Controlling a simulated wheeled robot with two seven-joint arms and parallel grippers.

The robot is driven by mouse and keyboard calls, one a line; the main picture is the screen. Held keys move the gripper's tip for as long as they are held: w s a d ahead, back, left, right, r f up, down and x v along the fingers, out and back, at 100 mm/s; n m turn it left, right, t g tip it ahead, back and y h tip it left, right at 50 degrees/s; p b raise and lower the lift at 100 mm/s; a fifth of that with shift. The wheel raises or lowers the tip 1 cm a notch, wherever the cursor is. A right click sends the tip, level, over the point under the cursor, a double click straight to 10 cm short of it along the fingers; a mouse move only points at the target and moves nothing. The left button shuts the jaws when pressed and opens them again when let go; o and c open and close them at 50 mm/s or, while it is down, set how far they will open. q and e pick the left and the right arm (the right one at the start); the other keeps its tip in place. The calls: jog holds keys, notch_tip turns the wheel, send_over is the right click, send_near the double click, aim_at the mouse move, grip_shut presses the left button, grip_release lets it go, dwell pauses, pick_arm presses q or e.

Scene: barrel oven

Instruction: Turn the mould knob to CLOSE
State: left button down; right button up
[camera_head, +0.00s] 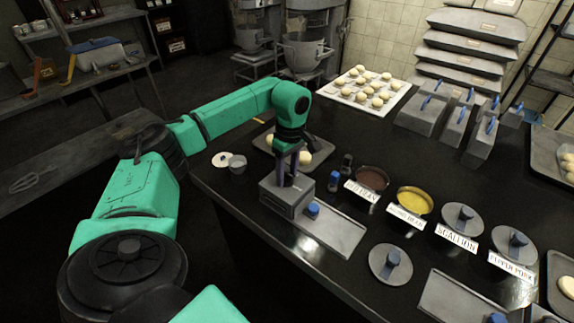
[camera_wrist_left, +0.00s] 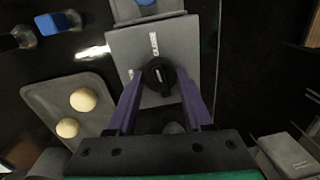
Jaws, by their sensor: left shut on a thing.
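The mould is a grey metal box (camera_head: 284,200) near the front edge of the dark table, with a tray section running out to its right. In the left wrist view its top plate (camera_wrist_left: 185,45) carries a round black knob (camera_wrist_left: 158,76). My left gripper (camera_head: 288,180) points down onto the mould. Its two purple fingers (camera_wrist_left: 160,92) are shut on the knob, one on each side. The fingers hide the knob in the head view. My right gripper is not in view.
A tray with dough balls (camera_head: 318,153) lies just behind the mould. A blue-capped shaker (camera_head: 334,181) and a dark one stand close right. Bowls of filling (camera_head: 413,200) and lidded pots (camera_head: 461,219) line the table further right. A round lid (camera_head: 391,265) lies in front.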

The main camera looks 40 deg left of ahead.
pick_arm(q)
jog(key=shift+w+r+m, duration=0.1)
jog(key=shift+r+m, duration=0.05)
jog(key=shift+m, duration=0.45)
jog(key=shift+c, duration=1.5)
grip_release()
notch_tip(320, 180, up, 14)
jog(key=p, duration=0.2)
jog(key=shift+w+r, duration=0.2)
jog(key=shift+w, duration=0.2)
